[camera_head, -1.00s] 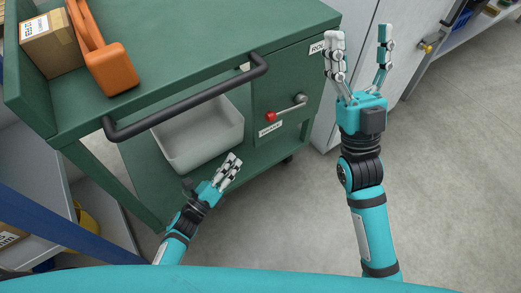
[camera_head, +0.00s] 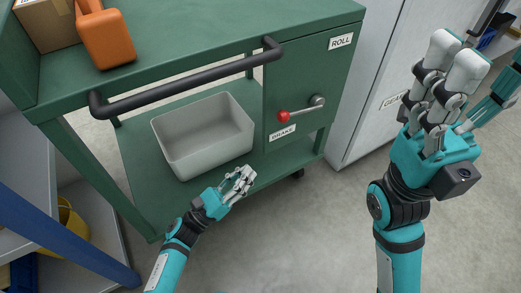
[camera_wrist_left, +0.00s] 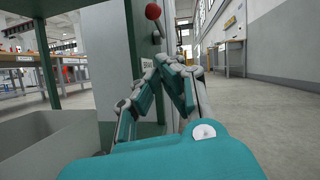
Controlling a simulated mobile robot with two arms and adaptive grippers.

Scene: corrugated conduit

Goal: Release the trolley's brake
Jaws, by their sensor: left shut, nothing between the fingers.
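The green trolley (camera_head: 215,45) has a brake lever on its right-hand front panel. The lever's red knob (camera_head: 283,117) is on the left, and its grey arm runs right and slightly up to a pivot (camera_head: 317,101). A BRAKE label (camera_head: 283,132) is below the knob; a ROLL label (camera_head: 341,41) is higher up. My left gripper (camera_head: 246,174) is shut and empty, below and left of the knob, apart from it. In the left wrist view the red knob (camera_wrist_left: 153,11) is above my shut fingers (camera_wrist_left: 167,60). My right gripper (camera_head: 480,85) is open and empty, right of the trolley.
A black push handle (camera_head: 190,82) crosses the trolley's front above a grey bin (camera_head: 203,135) on the lower shelf. An orange object (camera_head: 106,38) and a cardboard box (camera_head: 45,22) are on top. A grey cabinet (camera_head: 375,85) stands behind right. The floor at lower right is clear.

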